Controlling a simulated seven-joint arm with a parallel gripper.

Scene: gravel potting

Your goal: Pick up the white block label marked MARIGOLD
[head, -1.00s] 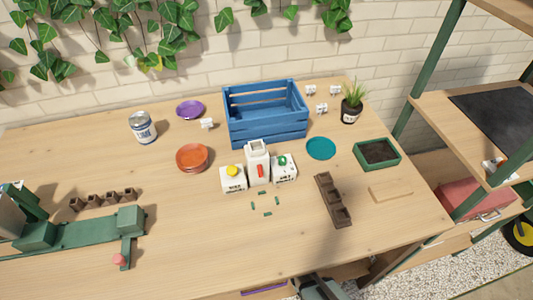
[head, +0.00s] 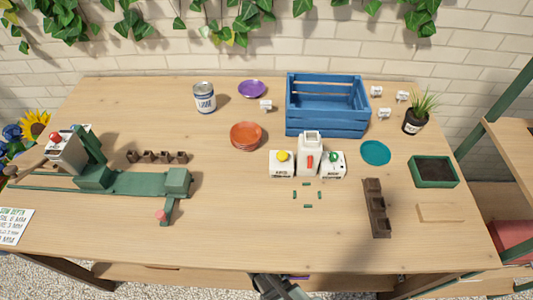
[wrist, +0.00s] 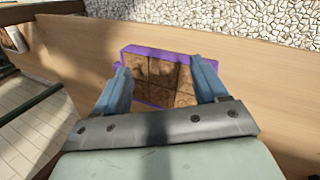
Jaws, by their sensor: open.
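Several small white block labels stand on the table in the head view. One label (head: 266,106) is alone left of the blue crate. The others are right of the crate: one at the back (head: 376,91), one further right (head: 402,96) and one nearer the front (head: 384,113). Their lettering is too small to read, so I cannot tell which says MARIGOLD. My gripper (wrist: 161,78) is open in the wrist view, its two blue fingers apart with nothing gripped. It points toward a purple-edged tray (wrist: 128,50) of brown square cells. No label shows in the wrist view.
The blue crate (head: 328,128) stands at the back. A green fixture (head: 130,183) occupies the left. The front middle is clear.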

